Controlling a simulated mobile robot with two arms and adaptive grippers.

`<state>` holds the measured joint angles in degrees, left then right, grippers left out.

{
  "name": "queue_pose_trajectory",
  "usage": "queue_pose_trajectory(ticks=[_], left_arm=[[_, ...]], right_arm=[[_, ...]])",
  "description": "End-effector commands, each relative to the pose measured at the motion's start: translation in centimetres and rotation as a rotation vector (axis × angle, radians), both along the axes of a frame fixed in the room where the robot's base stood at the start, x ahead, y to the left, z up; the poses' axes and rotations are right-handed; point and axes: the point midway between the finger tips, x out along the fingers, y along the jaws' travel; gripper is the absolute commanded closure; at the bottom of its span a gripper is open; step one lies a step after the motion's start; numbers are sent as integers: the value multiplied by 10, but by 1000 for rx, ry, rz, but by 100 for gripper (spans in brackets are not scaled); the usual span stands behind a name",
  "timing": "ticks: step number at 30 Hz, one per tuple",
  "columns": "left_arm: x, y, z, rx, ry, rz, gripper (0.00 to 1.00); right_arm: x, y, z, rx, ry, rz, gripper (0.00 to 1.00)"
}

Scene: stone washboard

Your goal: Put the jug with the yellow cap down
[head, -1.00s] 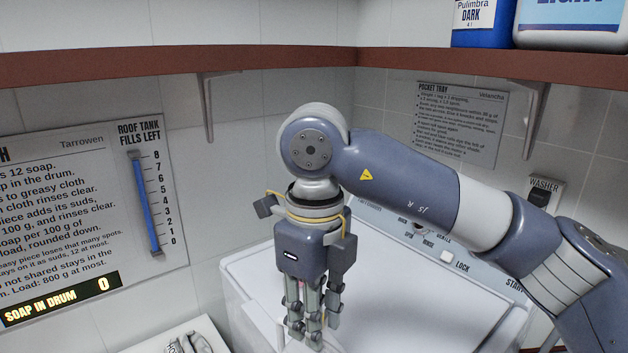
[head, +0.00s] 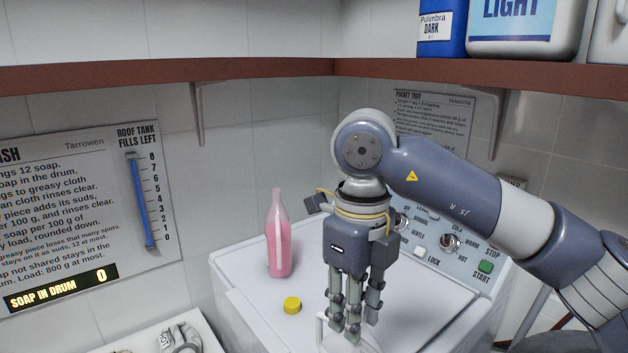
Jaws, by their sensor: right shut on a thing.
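My right gripper (head: 346,330) points down over the front of the washer lid, its fingers closed on a white jug (head: 321,332). Only a pale curved part of the jug, like a handle, shows beside the fingers. The rest is cut off by the bottom edge or hidden, so I cannot tell whether it touches the lid. My left gripper is out of view.
A clear bottle of pink liquid (head: 279,245) stands on the white washer (head: 245,285), left of my gripper. The control panel (head: 450,240) is behind on the right. A shelf (head: 250,70) above holds a blue container (head: 442,30) and a white container (head: 525,28).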

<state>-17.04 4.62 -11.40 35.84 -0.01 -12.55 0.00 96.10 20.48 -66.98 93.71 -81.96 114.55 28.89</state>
Motion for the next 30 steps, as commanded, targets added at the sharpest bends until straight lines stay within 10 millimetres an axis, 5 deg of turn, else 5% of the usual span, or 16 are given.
queue_pose_trajectory(ticks=[7, 18, 27, 30], left_arm=[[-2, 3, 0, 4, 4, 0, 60], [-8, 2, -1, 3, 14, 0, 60], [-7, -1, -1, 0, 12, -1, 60], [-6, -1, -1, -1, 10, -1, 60]], right_arm=[[21, -61, 3, -1, -2, -151, 100], [34, -190, 5, -1, -1, -453, 100], [29, -243, 4, -3, -2, -579, 100], [28, -243, 0, -3, 0, -532, 100]])
